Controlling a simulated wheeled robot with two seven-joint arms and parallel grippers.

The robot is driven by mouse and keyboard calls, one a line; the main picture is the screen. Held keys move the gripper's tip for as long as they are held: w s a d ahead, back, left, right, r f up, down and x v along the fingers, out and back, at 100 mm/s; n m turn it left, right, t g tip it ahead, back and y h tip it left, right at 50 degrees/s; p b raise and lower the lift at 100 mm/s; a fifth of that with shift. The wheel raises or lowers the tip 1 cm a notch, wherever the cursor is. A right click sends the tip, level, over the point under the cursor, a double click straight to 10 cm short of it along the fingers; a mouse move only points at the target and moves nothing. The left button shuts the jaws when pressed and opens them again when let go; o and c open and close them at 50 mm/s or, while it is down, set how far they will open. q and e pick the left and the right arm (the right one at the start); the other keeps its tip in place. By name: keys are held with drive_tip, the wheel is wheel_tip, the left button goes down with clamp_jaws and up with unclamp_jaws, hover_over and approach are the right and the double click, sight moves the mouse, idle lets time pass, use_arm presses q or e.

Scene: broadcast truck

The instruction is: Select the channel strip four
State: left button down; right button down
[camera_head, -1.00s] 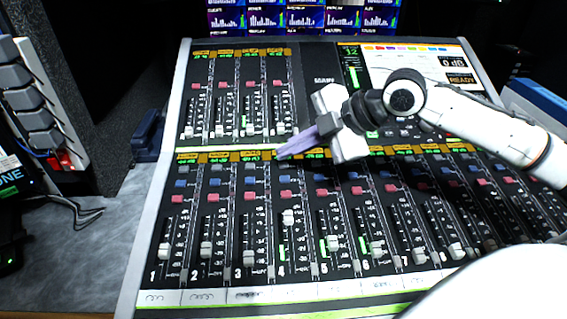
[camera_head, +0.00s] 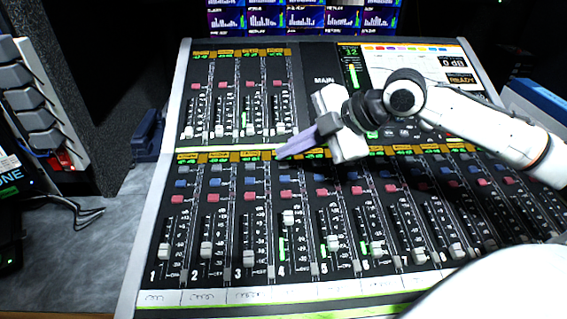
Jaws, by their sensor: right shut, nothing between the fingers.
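The mixing console (camera_head: 220,295) fills the middle of the view, with numbered channel strips along its lower bank. Channel strip four (camera_head: 283,240) has its fader cap high, near the upper part of its slot, and a lit green meter beside it. Red and blue buttons sit above the fader. My right gripper (camera_head: 281,154) is shut and empty. Its purple-grey fingers point left and down, with the tips over the top of strip four, near the yellow-green display row. I cannot tell whether the tips touch the panel. My left gripper is not in view.
An upper bank of several faders (camera_head: 237,100) lies at the back left of the console. A screen (camera_head: 415,62) is at the back right, behind my right arm. Monitors (camera_head: 300,15) stand beyond. A grey table (camera_head: 80,250) with a cable lies left of the console.

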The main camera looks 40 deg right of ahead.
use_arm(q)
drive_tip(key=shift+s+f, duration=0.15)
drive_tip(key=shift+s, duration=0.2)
use_arm(e)
drive_tip(key=shift+f, duration=0.1)
drive_tip(key=shift+f, duration=0.35)
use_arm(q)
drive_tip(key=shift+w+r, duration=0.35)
use_arm(e)
drive_tip(key=shift+f, duration=0.15)
